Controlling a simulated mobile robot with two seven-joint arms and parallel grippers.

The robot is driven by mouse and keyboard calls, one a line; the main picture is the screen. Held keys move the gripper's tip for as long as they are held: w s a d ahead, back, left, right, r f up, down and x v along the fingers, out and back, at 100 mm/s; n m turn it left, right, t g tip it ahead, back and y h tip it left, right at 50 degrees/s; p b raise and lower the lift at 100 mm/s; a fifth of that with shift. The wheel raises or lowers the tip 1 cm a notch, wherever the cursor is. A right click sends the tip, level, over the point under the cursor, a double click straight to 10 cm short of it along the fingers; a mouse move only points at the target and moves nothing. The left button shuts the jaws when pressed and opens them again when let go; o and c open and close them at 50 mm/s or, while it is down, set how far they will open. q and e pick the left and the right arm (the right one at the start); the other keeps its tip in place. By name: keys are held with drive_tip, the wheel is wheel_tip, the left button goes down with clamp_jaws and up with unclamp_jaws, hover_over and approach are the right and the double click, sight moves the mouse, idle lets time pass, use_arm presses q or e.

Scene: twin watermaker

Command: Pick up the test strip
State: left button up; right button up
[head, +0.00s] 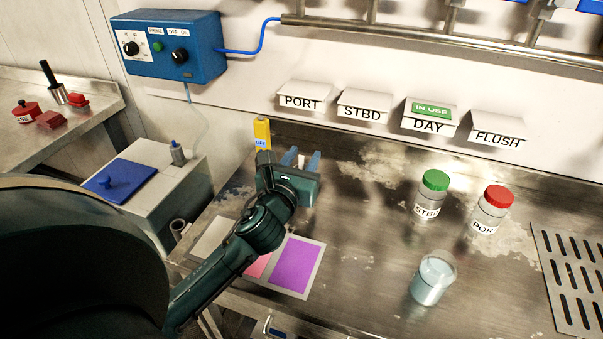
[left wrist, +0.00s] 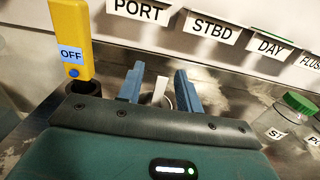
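A narrow white strip (left wrist: 160,90), which looks like the test strip, stands upright between the fingers of my left gripper in the left wrist view. Behind it a rounded grey rim (left wrist: 171,98) shows in part, perhaps its holder. My left gripper (head: 301,160) is open, its two blue fingers pointing toward the back wall; they also show in the left wrist view (left wrist: 160,86). There are gaps between the strip and both fingers. The strip's lower end is hidden behind the gripper body. My right gripper is not in view.
A yellow handheld device (head: 262,133) stands just left of the gripper. A colour card (head: 297,264) lies under my left arm. A green-capped bottle (head: 428,195), a red-capped bottle (head: 490,209) and a beaker (head: 433,278) stand to the right. The counter's middle is clear.

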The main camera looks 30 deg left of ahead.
use_arm(q)
drive_tip(key=shift+w+a, duration=0.15)
drive_tip(key=shift+w, duration=0.5)
drive_tip(key=shift+c, duration=0.4)
clamp_jaws()
